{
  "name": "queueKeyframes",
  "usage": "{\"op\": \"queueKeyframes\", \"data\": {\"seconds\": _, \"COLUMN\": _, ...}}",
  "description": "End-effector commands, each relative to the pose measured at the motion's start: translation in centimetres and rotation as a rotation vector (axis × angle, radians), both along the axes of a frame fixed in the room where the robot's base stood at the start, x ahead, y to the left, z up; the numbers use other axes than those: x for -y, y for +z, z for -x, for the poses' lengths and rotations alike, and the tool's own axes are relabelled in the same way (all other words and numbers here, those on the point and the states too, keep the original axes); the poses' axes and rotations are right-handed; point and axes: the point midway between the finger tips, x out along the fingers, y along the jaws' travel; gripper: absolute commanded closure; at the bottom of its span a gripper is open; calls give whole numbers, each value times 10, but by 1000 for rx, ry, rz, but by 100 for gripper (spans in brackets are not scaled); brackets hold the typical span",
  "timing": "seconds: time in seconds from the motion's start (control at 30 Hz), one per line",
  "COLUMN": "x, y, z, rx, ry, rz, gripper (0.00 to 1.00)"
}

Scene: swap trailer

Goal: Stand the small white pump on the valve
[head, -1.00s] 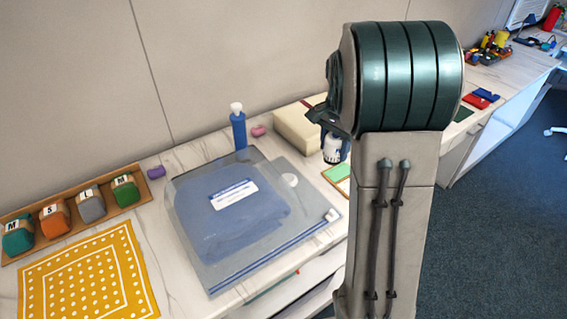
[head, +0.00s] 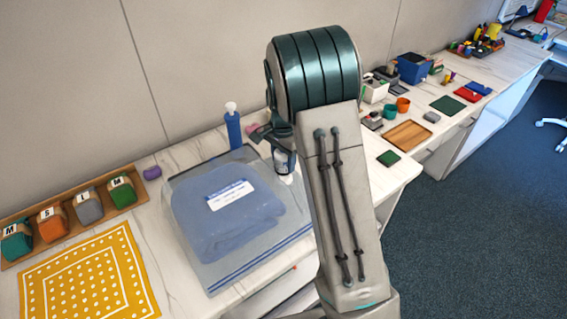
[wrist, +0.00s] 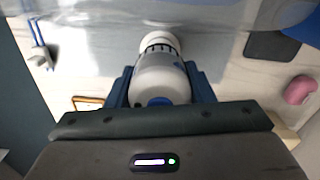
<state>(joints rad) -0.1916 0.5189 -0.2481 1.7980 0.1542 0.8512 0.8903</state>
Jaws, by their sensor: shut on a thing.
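The small white pump (head: 283,161) is in my gripper (head: 271,143), above the right side of the clear bag (head: 205,270), which holds folded blue cloth. In the wrist view the pump (wrist: 160,82) points away from my gripper (wrist: 161,88), with a blue jaw on each side. The white valve (head: 289,179) shows just below the pump, partly hidden by it and by my arm. A white round end shows beyond the pump's dark slotted band in the wrist view. I cannot tell whether the pump touches the valve.
A blue bottle (head: 233,130) with a white top stands behind the bag. A purple block (head: 152,173) and a tray of labelled rolls (head: 70,224) are left. A yellow dotted cloth (head: 85,280) lies in front of them. A pink object (wrist: 299,90) is near in the wrist view.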

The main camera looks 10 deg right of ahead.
Motion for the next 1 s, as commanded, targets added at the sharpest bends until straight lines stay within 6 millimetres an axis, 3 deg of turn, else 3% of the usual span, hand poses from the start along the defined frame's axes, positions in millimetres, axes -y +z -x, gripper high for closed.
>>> {"op": "queueKeyframes", "data": {"seconds": 0.17, "x": 1, "y": -21, "z": 1, "rx": -2, "ry": -1, "rz": 0, "gripper": 82}}
{"op": "queueKeyframes", "data": {"seconds": 0.53, "x": 0, "y": -27, "z": 0, "rx": 0, "ry": 0, "rz": 0, "gripper": 82}}
{"op": "queueKeyframes", "data": {"seconds": 0.57, "x": 0, "y": -27, "z": 0, "rx": 0, "ry": 0, "rz": 0, "gripper": 49}}
{"op": "queueKeyframes", "data": {"seconds": 0.63, "x": 0, "y": -26, "z": 0, "rx": 0, "ry": 0, "rz": 0, "gripper": 30}}
{"op": "queueKeyframes", "data": {"seconds": 1.0, "x": 0, "y": -21, "z": 0, "rx": 1, "ry": 0, "rz": -1, "gripper": 30}}
